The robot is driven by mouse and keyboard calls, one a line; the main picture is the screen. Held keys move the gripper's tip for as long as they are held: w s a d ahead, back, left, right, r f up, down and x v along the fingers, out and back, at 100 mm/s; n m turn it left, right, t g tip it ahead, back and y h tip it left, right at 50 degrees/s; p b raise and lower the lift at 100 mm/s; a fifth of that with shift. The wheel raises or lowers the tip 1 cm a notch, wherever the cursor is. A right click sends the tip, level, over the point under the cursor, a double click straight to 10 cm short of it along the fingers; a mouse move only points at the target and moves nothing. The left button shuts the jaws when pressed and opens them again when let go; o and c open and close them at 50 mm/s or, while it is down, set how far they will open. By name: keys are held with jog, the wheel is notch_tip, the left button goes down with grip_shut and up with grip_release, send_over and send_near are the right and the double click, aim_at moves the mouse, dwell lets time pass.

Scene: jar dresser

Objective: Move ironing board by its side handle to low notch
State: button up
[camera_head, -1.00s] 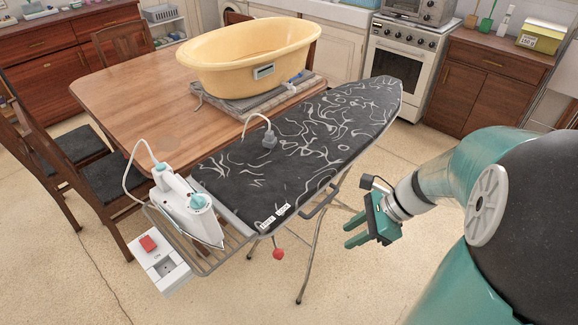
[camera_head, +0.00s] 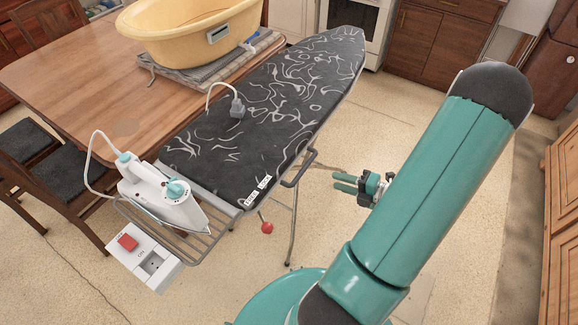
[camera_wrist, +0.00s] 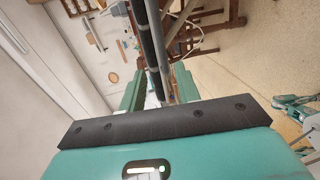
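The ironing board (camera_head: 270,105) has a black cover with white swirls and stands on thin metal legs beside the table. Its dark side handle (camera_head: 299,170) sticks out from the right edge. My gripper (camera_head: 343,182) is to the right of the handle, apart from it, with its two teal fingers pointing left. The fingers are apart and nothing shows between them there. In the wrist view, my gripper (camera_wrist: 158,88) also looks open, and dark and grey bars (camera_wrist: 152,40) run upward beyond it. I cannot make out a low notch. A red knob (camera_head: 266,228) hangs under the board's near end.
A white iron (camera_head: 165,197) stands on the wire rack at the board's near end, above a white box with a red switch (camera_head: 128,241). A plug with cord (camera_head: 237,107) lies on the cover. A wooden table (camera_head: 90,85) holds a yellow tub (camera_head: 190,30).

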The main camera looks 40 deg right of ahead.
aim_at(303, 168)
jog(key=shift+m, duration=0.4)
jog(key=x, duration=1.3)
jog(key=shift+w+d+f, duration=0.15)
jog(key=shift+w, duration=0.1)
jog(key=shift+c, duration=0.4)
grip_shut()
